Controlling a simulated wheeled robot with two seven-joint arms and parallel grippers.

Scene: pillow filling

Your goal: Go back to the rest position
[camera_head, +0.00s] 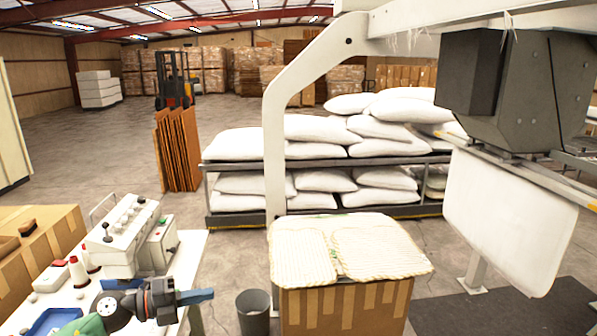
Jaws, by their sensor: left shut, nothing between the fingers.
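My left gripper (205,295) is in the lower left of the head view, at the end of my arm coming in from the bottom left. Its fingers are shut with nothing held, and they point to the right. It appears over the front part of a white worktable (190,246), below a white control box (126,236) with knobs. I cannot tell its exact height above the table. My right gripper is not in view.
A dark bin (253,312) and a carton (345,309) topped with folded striped covers (375,245) stand right of the table. A white pillow (510,222) hangs below a grey machine (515,90). A rack (330,218) of pillows stands behind. Open floor (80,150) lies beyond.

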